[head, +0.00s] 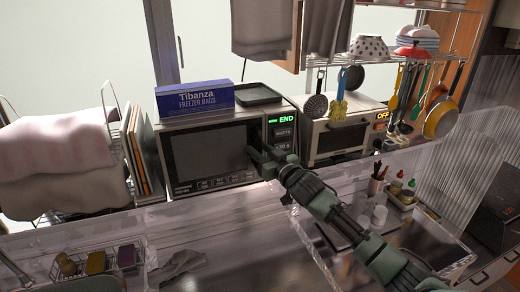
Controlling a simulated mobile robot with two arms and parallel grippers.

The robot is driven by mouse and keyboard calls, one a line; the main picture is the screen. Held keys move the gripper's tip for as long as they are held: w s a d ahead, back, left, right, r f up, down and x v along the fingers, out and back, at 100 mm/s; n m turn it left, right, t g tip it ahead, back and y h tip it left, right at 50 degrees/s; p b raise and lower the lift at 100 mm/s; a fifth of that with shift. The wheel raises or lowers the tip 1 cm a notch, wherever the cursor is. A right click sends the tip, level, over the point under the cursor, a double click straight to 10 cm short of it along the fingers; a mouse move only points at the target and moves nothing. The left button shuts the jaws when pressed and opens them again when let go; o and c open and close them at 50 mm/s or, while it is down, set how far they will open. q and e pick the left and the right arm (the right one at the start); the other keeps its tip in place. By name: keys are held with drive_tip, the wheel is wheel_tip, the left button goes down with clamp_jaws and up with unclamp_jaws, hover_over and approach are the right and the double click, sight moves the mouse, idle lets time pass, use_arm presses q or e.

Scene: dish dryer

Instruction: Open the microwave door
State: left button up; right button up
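The microwave (178,133) stands on the counter at the centre left, its dark-windowed door (210,152) facing me. The door looks shut, its right edge meeting the control panel (283,133), which shows a green "END". My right gripper (263,154) is in front of the door's right edge, beside the lower control panel. Its fingers look spread, with no object clearly between them. It hides the lower part of that edge, and I cannot tell whether it touches the door. My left gripper is not in view.
A freezer-bag box (194,98) and a dark tray (259,94) lie on the microwave. A toaster oven (345,136) stands to its right, under hanging utensils. A towel-draped rack (60,160) is at left. The counter (225,225) before the microwave is mostly clear.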

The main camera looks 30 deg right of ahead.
clamp_jaws()
idle(1.4)
